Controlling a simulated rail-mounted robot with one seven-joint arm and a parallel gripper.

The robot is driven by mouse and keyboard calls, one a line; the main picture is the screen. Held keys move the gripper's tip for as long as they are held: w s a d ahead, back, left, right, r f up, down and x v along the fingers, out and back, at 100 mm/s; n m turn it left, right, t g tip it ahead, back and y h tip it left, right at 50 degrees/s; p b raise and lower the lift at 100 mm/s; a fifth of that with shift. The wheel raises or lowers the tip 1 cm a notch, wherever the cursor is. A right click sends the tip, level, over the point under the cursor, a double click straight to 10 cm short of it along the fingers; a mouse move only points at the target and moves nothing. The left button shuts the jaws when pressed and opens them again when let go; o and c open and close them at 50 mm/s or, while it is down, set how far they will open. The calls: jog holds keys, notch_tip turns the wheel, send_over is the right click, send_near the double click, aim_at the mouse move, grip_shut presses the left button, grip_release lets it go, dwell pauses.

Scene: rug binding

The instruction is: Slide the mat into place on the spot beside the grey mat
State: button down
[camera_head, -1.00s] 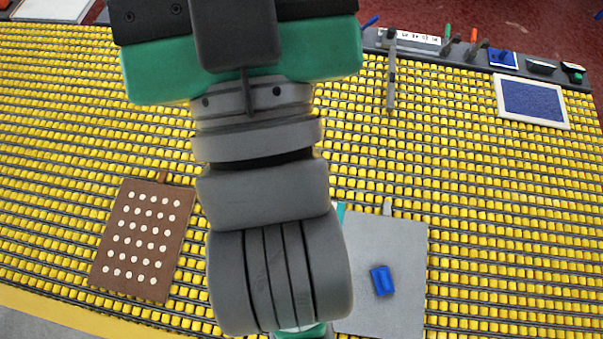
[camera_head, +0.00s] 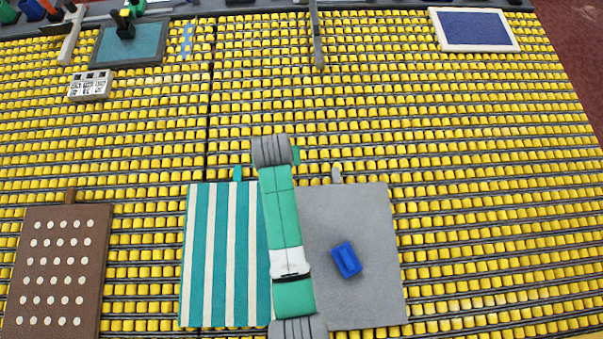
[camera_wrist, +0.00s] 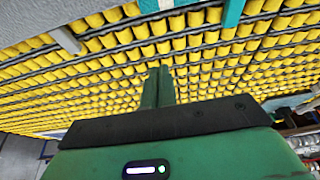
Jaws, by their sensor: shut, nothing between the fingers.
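A teal-and-white striped mat (camera_head: 213,255) lies flat on the yellow roller bed, left of the grey mat (camera_head: 375,290). Each has a small tab at its far edge: the striped mat's teal tab (camera_head: 238,173) and the grey mat's grey tab (camera_head: 337,174). My arm covers the border between them, so I cannot tell whether they touch. My gripper (camera_wrist: 159,84) shows shut and empty in the wrist view, over bare rollers. In the head view it is mostly hidden by my wrist, just beyond the mats' far edges.
A blue block (camera_head: 346,260) sits on the grey mat. A brown mat with white dots (camera_head: 55,270) lies at the left. A teal-topped tray (camera_head: 130,42), a small white piece (camera_head: 90,86) and a blue-faced white frame (camera_head: 475,30) are farther back. Rollers at the right are clear.

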jog(key=b+x, duration=0.1)
jog(key=x, duration=0.2)
jog(key=b+x, duration=0.1)
jog(key=x, duration=0.3)
jog(key=b+x, duration=0.1)
jog(key=x, duration=0.3)
jog(key=shift+s+f, duration=0.2)
jog(key=shift+s, duration=0.15)
jog(key=s, duration=0.1)
jog(key=s+p, duration=0.1)
jog(key=s, duration=0.1)
jog(key=shift+s+r+p, duration=0.3)
jog(key=shift+s, duration=0.25)
